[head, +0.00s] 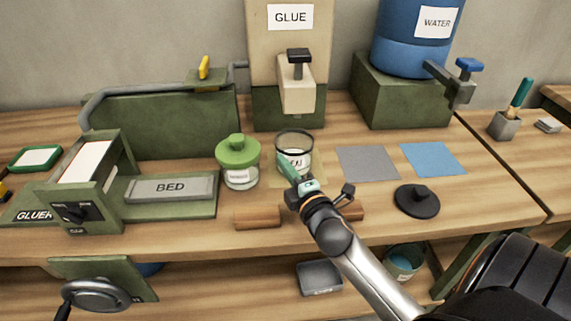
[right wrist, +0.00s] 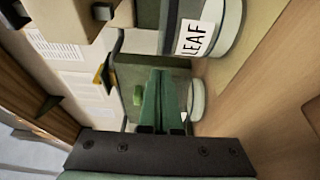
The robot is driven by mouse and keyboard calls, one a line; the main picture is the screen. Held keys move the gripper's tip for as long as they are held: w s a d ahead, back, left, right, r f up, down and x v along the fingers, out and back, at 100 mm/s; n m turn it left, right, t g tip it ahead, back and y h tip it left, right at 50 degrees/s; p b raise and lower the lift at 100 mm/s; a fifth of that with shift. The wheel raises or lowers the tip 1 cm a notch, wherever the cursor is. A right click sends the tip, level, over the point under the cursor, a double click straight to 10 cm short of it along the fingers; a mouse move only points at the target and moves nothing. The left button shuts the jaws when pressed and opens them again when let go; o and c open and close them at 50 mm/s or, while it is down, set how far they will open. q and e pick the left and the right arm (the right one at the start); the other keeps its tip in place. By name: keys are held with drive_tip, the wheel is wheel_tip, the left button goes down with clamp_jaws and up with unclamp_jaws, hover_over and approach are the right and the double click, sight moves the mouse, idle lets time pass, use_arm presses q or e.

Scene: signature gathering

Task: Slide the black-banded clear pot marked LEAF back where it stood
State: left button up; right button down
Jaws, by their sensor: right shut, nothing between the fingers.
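The clear pot with a black band at its rim (head: 294,140) stands upright on a tan square (head: 312,182), in front of the GLUE dispenser. Its label is partly covered by my gripper in the head view, but LEAF reads clearly on the pot in the right wrist view (right wrist: 228,28). My right gripper (head: 287,162) is shut and empty, its green fingers at the pot's front left side. In the right wrist view the shut fingers (right wrist: 160,85) lie beside the pot; I cannot tell whether they touch it. My left gripper is not in view.
A green-lidded pot (head: 238,162) stands close to the left. A grey square (head: 367,161) and a blue square (head: 433,159) lie bare to the right. A black lid (head: 417,201) lies near the front edge. The glue spout (head: 297,90) hangs behind and above the pot.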

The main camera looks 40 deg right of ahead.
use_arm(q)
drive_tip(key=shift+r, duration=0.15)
use_arm(e)
drive_tip(key=x, duration=0.7)
